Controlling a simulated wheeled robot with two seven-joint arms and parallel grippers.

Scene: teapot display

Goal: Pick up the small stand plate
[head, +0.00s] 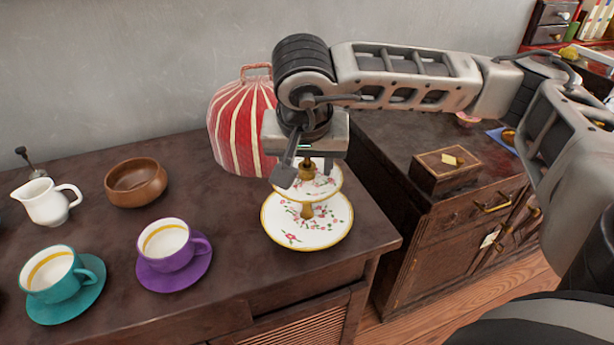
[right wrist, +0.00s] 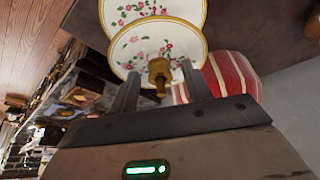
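A two-tier stand with gold-rimmed white flowered plates is on the dark cabinet. Its small upper plate (head: 322,187) is partly hidden by my right gripper in the head view; it shows clearly in the right wrist view (right wrist: 150,42). The larger lower plate (head: 330,232) is below it. A gold knob (right wrist: 159,72) rises from the middle of the small plate. My right gripper (head: 301,171) is above the stand, fingers pointing down. In the right wrist view its fingers (right wrist: 159,78) are spread apart on either side of the knob, with gaps visible. My left gripper is not in view.
A red-and-white striped cover (head: 234,125) stands close behind the stand. A purple cup (head: 166,246), teal cup (head: 54,276), wooden bowl (head: 136,183) and white jug (head: 44,202) are to the left. The cabinet's edge and a lower cabinet with a wooden box (head: 444,172) are right.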

